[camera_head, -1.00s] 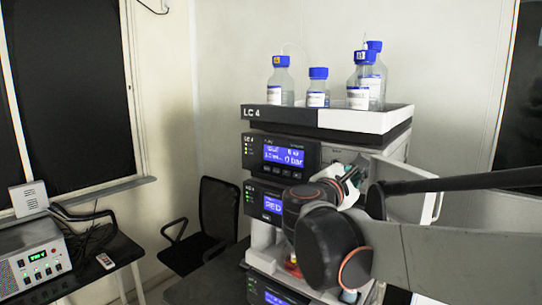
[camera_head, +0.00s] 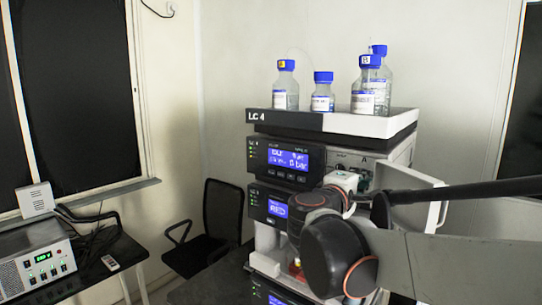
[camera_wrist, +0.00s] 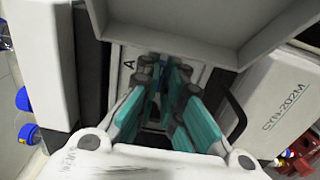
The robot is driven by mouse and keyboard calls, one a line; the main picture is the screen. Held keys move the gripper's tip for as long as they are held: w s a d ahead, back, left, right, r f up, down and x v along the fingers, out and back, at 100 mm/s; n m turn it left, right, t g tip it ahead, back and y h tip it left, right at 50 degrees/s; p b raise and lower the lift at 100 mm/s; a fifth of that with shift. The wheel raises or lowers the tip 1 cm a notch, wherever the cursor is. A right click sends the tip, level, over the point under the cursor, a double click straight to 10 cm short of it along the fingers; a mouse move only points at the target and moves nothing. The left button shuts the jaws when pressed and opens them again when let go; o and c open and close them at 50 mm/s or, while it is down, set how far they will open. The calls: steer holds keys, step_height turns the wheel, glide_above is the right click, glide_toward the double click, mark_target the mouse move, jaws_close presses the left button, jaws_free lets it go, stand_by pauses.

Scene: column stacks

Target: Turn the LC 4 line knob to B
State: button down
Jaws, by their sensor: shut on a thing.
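The LC 4 stack (camera_head: 284,118) stands in the middle of the head view, with its name on the top tray's front edge. My gripper (camera_wrist: 165,72) reaches into a recess in the stack, its two teal fingers pointing at a pale panel (camera_wrist: 128,84) marked with a letter A. The fingers are closed on the line knob at that panel. The knob is mostly hidden between the dark fingertips, so its pointer cannot be read. No B mark is visible. In the head view my wrist and arm cover most of the gripper (camera_head: 360,181).
An open grey door (camera_head: 412,196) stands right of the recess, and its panel (camera_wrist: 200,25) crosses the top of the wrist view. Blue-capped bottles (camera_head: 322,93) stand on the top tray (camera_head: 370,124). A chair (camera_head: 222,215) and a side table with a control box (camera_head: 35,262) are at left.

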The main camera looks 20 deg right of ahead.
steer(key=shift+f, duration=0.1)
stand_by(0.4)
steer(key=c, duration=2)
jaws_free()
steer(key=v, duration=1.2)
steer(key=shift+s, duration=0.1)
